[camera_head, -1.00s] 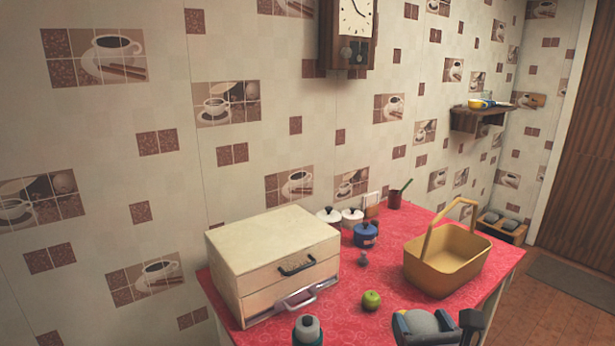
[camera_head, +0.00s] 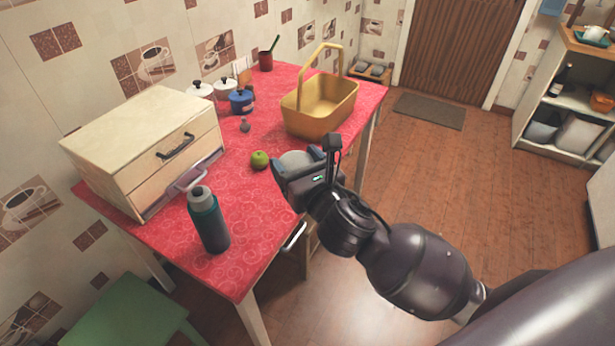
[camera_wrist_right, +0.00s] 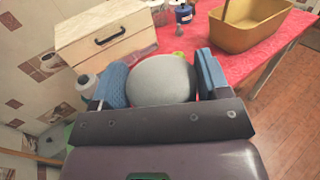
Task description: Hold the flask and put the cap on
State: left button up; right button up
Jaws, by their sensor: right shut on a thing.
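The flask (camera_head: 209,222) stands upright on the red-covered table, near its front edge, with a teal body and a grey top. Its grey top (camera_wrist_right: 86,84) shows at the left in the right wrist view, partly hidden by a finger. My right gripper (camera_head: 300,166) is shut on a grey rounded thing that looks like the cap (camera_wrist_right: 162,80). The blue finger pads sit on both sides of it. The gripper is above the table's right front edge, to the right of the flask and apart from it. My left gripper is in neither view.
A cream drawer box (camera_head: 142,145) stands behind the flask. A green apple (camera_head: 259,160) lies near my right gripper, and a yellow basket (camera_head: 320,112) stands beyond. Several small pots, including a blue one (camera_head: 241,102), stand at the back. Bare red cloth surrounds the flask's right side.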

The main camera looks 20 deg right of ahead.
jog(key=w+a+r+n+g+y+b, duration=0.1)
jog(key=w+a+r+n+y, duration=0.15)
jog(key=a+r, duration=0.3)
jog(key=w+a+r+n+y+b, duration=0.1)
jog(key=w+a+r+y, duration=0.25)
jog(key=a, duration=0.25)
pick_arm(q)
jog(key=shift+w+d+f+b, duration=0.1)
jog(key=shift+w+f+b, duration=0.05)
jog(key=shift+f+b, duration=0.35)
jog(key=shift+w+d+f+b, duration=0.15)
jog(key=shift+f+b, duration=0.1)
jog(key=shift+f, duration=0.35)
pick_arm(e)
jog(key=w+a+f+n+g+y, duration=0.1)
jog(key=w+a+f+n+y, duration=0.1)
jog(key=a, duration=0.5)
jog(key=shift+w+f, duration=0.3)
jog(key=shift+w, duration=0.1)
